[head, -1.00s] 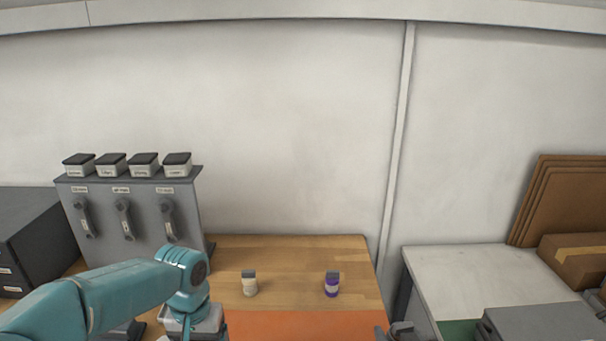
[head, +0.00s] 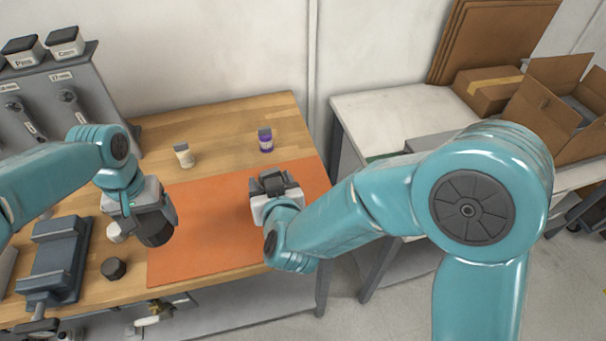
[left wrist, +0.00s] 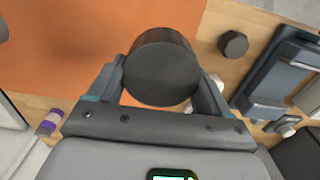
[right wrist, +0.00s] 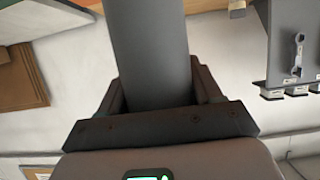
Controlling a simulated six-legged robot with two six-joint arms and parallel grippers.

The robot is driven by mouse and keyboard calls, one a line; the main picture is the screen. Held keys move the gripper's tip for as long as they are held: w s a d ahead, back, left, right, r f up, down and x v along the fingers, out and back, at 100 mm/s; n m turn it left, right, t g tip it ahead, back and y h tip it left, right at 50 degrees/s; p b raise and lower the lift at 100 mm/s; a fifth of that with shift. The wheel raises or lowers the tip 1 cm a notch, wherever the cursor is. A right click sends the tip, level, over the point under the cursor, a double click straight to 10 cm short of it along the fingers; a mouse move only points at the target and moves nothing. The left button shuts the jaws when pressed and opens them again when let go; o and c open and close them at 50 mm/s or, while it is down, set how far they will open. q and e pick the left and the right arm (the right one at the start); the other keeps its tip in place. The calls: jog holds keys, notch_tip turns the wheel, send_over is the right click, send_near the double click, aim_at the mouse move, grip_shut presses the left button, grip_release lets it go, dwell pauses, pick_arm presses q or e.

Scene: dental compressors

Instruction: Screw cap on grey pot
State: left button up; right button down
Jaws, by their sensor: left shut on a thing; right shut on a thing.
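My left gripper (head: 140,205) is shut on a dark grey cylinder (head: 156,228), held over the left edge of the orange mat. The left wrist view shows the cylinder's round dark end (left wrist: 160,76) between the fingers. My right gripper (head: 271,183) is over the right part of the mat and shut on a grey straight-sided piece (right wrist: 150,45), which runs out of the top of the right wrist view. The two held things are well apart. I cannot tell for sure which is the grey pot or the cap. A dark faceted piece (head: 113,268) sits on the wood left of the mat.
The orange mat (head: 210,240) is clear between the grippers. A cream bottle (head: 184,157) and a purple bottle (head: 265,142) stand behind it. A grey vise-like fixture (head: 55,260) is at the left, near a grey tool rack (head: 75,90). A white table (head: 385,110) holds boxes at the right.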

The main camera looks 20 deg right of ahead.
jog(key=a, duration=0.2)
jog(key=a+r, duration=0.1)
jog(key=s+a, duration=0.1)
jog(key=a, duration=0.1)
jog(key=shift+a+r, duration=0.25)
jog(key=shift+a, duration=0.1)
